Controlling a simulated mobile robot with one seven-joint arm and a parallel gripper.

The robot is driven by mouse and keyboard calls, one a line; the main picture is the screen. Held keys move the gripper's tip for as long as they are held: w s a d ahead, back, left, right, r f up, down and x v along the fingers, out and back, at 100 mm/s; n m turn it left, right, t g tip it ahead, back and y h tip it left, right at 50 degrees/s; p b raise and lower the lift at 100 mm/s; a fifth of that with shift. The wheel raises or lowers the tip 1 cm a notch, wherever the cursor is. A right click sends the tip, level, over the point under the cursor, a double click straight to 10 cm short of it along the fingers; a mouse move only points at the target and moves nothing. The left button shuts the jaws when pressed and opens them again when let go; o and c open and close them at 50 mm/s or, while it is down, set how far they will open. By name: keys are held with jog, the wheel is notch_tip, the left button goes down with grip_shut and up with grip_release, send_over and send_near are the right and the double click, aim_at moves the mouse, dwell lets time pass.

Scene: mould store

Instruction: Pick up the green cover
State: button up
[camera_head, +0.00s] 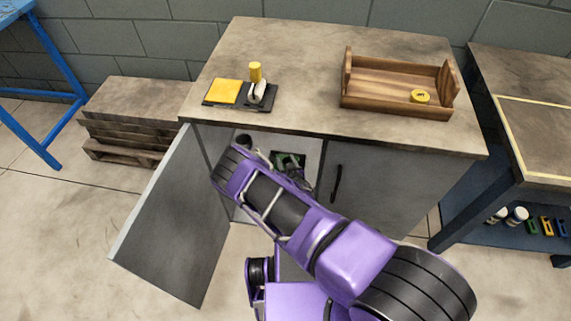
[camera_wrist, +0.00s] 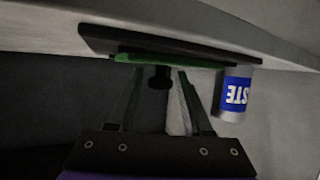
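The green cover (camera_wrist: 125,57) shows in the wrist view as a thin green edge against a dark flat plate (camera_wrist: 100,40), with a black knob (camera_wrist: 160,78). My gripper (camera_wrist: 158,88) is open, with one finger on each side of the knob and gaps between. I cannot tell how far the fingertips are from the cover in depth. In the head view a green patch (camera_head: 287,161), likely the cover, shows inside the open cabinet; my arm hides much of it and my fingers.
A can with a blue label (camera_wrist: 236,95) stands close beside the cover. The open cabinet door (camera_head: 165,220) is left of my arm; a shut door (camera_head: 365,185) is right.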

grip_shut()
